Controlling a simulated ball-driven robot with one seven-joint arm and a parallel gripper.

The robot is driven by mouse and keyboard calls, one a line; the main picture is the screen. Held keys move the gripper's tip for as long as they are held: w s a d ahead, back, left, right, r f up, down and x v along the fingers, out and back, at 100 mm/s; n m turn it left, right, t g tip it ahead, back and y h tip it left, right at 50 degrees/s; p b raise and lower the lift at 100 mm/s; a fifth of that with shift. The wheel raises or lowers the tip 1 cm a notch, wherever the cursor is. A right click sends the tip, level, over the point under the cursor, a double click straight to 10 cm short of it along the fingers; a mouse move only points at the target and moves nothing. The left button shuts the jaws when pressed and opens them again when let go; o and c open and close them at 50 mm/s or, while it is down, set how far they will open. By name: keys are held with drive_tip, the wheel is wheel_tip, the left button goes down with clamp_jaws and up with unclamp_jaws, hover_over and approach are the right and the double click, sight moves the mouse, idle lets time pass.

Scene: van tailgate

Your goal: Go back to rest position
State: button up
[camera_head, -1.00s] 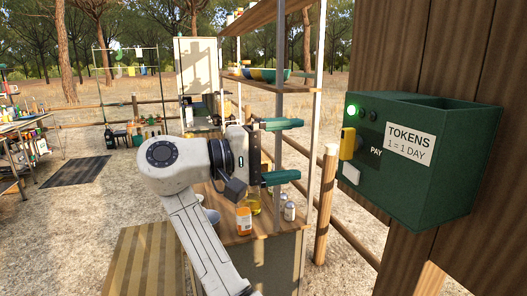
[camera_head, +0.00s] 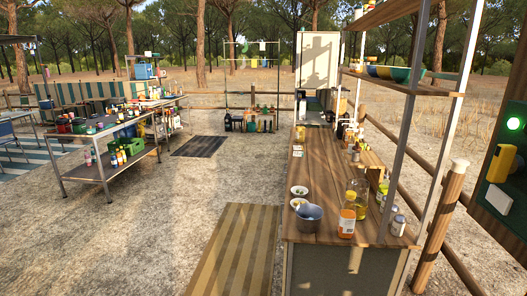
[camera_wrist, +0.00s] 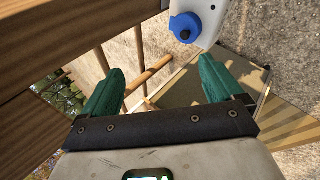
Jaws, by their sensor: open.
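My gripper (camera_wrist: 162,92) shows in the wrist view with its two green fingers spread wide and nothing between them. Below and beyond the fingers are a wooden rail, sandy ground and part of the counter. My arm and gripper are not in the head view now. The green token box (camera_head: 510,165) is cut off at the right edge of the head view, with a lit green light and a yellow part on its face.
A metal table (camera_head: 103,172) is at left. Sandy ground between them is open, with a striped mat (camera_head: 232,255).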

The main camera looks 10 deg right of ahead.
drive_tip(key=s+a+f+y, duration=0.4)
drive_tip(key=s+a+f, duration=0.1)
drive_tip(key=s, duration=0.4)
drive_tip(key=s+a+f+m+y, duration=0.1)
drive_tip(key=s+a+f+y, duration=0.3)
drive_tip(key=s+f, duration=0.3)
drive_tip(key=s, duration=0.3)
drive_tip(key=shift+a+f, duration=0.2)
drive_tip(key=shift+a, duration=0.15)
idle(0.6)
